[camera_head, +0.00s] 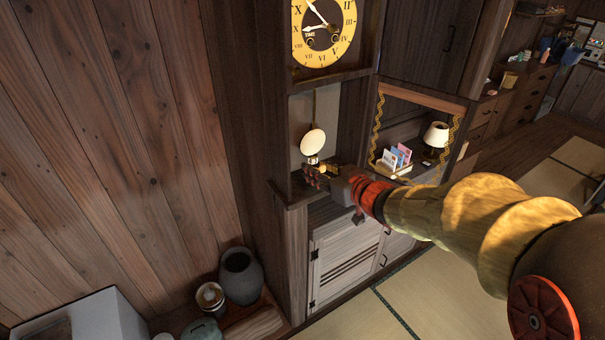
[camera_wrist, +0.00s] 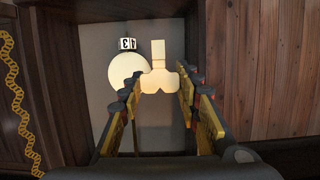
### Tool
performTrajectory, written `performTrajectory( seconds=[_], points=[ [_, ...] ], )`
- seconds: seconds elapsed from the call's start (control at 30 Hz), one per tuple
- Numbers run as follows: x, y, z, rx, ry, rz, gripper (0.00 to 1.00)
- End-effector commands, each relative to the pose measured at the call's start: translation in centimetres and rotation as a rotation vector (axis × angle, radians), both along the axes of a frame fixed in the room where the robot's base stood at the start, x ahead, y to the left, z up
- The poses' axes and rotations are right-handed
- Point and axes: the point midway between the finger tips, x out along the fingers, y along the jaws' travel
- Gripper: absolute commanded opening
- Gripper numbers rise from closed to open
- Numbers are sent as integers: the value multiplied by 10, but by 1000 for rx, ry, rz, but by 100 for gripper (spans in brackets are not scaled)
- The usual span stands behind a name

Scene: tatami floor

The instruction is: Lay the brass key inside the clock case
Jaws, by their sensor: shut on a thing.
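The clock case (camera_head: 283,195) is a tall dark wooden case with a yellow clock face (camera_head: 322,30) and an open compartment below it. A pale round pendulum disc (camera_head: 313,142) hangs in the compartment and also shows in the wrist view (camera_wrist: 122,70). My gripper (camera_head: 313,176) is at the lower part of this opening, just below the disc in the head view. In the wrist view, its fingers are shut on the pale yellow brass key (camera_wrist: 158,76), whose shaft points away from me. In the head view, the key is too small to make out clearly.
Right of the case, an alcove holds a lit lamp (camera_head: 436,135) and a card holder (camera_head: 393,162). A slatted cabinet (camera_head: 344,257) stands below. A grey vase (camera_head: 240,275) and small pots sit at lower left. A small numbered plate (camera_wrist: 125,44) shows behind the key.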

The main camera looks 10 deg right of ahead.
Motion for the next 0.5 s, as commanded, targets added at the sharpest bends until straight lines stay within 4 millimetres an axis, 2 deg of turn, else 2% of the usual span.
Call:
performTrajectory(
  seconds=[0.1, 0.3, 0.37, 0.4, 0.5],
  points=[
    [28, 11, -1, 1, 1, 4, 14],
    [71, 24, 0, 0, 1, 3, 14],
    [81, 27, 0, 1, 0, 2, 14],
    [79, 26, -9, 2, 4, 0, 11],
    [78, 25, -18, 2, 2, -1, 11]
  ],
)
